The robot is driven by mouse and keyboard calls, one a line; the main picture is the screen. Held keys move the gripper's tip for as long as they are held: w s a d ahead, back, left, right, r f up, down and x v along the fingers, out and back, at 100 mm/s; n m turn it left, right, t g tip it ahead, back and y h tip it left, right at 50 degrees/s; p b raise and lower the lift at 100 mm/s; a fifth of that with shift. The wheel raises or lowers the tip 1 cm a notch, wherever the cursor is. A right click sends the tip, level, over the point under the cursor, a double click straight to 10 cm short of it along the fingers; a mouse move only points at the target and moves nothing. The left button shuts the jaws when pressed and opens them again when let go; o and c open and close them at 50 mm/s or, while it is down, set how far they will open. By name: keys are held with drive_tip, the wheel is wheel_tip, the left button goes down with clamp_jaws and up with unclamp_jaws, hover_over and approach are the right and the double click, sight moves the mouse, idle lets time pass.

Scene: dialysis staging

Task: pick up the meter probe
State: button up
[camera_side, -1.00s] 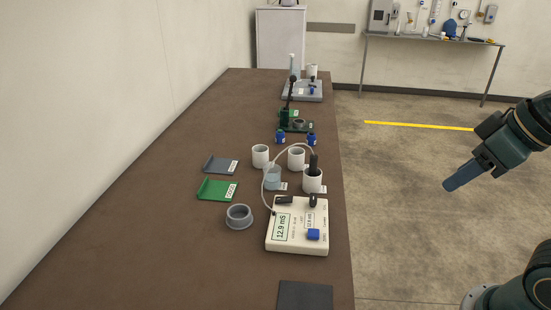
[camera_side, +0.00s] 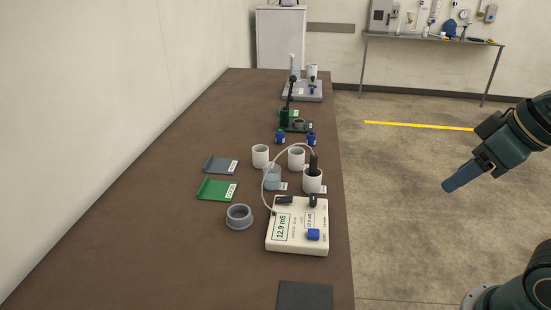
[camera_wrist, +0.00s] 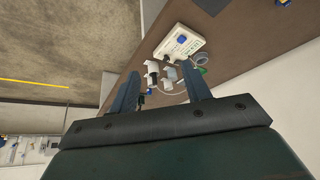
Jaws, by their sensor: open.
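The meter (camera_side: 297,225) is a cream box on the near part of the brown table, with a display reading 12.9 mS. A pale cable arcs from it to the dark meter probe (camera_side: 314,163), which stands upright in a white cup (camera_side: 312,181) just behind the meter. My gripper (camera_side: 447,188) hangs over the floor to the right of the table, well apart from the probe. In the wrist view my gripper (camera_wrist: 162,88) shows two spread blue fingers with nothing held.
Other white cups (camera_side: 261,155) and a bluish beaker (camera_side: 272,178) stand close to the probe's cup. The table's left side is clear.

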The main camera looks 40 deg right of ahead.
idle(0.3)
drive_tip(key=w+d+r+m+g, duration=0.1)
drive_tip(key=w+r+m, duration=0.1)
drive_tip(key=w, duration=0.3)
drive_tip(key=w+d+r+m, duration=0.1)
drive_tip(key=w+r, duration=0.2)
drive_tip(key=w, duration=0.2)
drive_tip(key=m+g+h, duration=0.2)
drive_tip(key=m+g, duration=0.2)
drive_tip(key=m, duration=0.7)
hover_over(314, 155)
drive_tip(key=a, duration=0.2)
wheel_tip(314, 155, down, 15)
drive_tip(key=shift+s+d, duration=0.15)
drive_tip(key=shift+s, duration=0.2)
drive_tip(key=shift+f, duration=0.15)
drive_tip(key=f, duration=0.5)
drive_tip(key=d+f, duration=0.1)
drive_tip(key=f, duration=0.1)
drive_tip(key=shift+w+f, duration=0.2)
drive_tip(key=shift+f, duration=0.15)
drive_tip(key=shift+d+f+n, duration=0.1)
drive_tip(key=shift+f+n, duration=0.2)
